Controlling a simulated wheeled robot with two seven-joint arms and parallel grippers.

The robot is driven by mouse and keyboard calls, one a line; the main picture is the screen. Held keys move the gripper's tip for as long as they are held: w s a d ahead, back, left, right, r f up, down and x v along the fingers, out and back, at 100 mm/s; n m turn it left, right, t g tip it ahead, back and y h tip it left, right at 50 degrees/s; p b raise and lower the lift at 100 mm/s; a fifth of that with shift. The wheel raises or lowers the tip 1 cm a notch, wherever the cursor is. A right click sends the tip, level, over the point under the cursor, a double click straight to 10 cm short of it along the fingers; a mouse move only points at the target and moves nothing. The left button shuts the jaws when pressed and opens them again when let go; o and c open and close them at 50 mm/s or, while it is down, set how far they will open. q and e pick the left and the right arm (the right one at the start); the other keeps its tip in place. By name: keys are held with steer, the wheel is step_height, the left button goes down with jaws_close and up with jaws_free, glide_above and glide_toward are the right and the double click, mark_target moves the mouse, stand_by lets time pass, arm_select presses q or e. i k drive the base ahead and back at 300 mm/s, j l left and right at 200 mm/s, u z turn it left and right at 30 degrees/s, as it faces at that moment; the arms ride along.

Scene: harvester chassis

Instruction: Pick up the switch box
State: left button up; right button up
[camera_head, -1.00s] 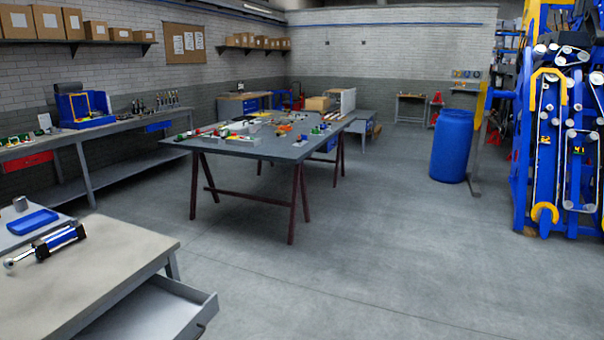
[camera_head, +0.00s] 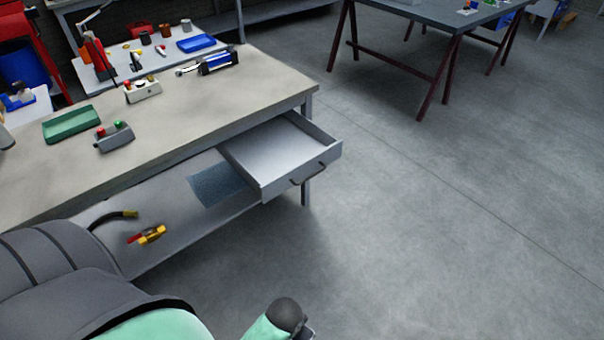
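A grey switch box (camera_head: 115,136) with a red and a green button on top lies on the near workbench (camera_head: 215,100), just right of a green tray (camera_head: 71,122). A second, pale box (camera_head: 142,91) with a red and a dark knob stands behind it on the same bench. I cannot tell from the picture which of the two is the one named.
A drawer (camera_head: 283,155) stands open at the bench's right end, jutting over the floor. A blue-and-black cylinder part (camera_head: 215,63) lies at the bench's back. The lower shelf holds a yellow-and-red tool (camera_head: 148,235). The floor (camera_head: 420,230) to the right is clear.

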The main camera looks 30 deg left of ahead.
mark_target(115, 137)
steer(key=u, duration=2.05)
